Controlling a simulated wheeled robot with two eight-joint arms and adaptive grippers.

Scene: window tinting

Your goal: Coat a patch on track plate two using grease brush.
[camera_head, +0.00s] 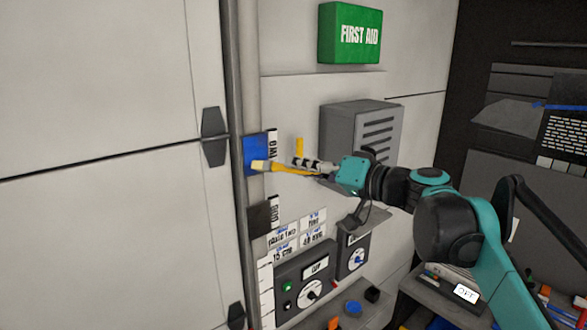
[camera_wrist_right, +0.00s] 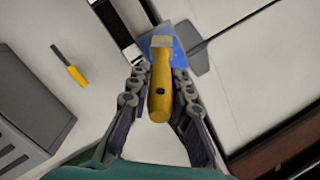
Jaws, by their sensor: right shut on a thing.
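The grease brush has a yellow handle and a pale tip; it shows in the head view (camera_head: 280,168) and in the right wrist view (camera_wrist_right: 160,85). My right gripper (camera_head: 308,167) is shut on its handle, which points away from the fingers. Track plate two is the blue plate (camera_head: 254,148) beside a "TWO" label on the wall post. It also shows behind the brush tip in the wrist view (camera_wrist_right: 180,55). The tip overlaps the plate's lower right part in the head view; I cannot tell if they touch. My left gripper is not in view.
A dark plate (camera_head: 259,219) with its own label sits below. A second yellow-handled tool (camera_head: 299,147) is on the wall near my gripper. A grey louvred box (camera_head: 360,125) is behind, control panels (camera_head: 305,283) below, and a green first aid box (camera_head: 350,33) above.

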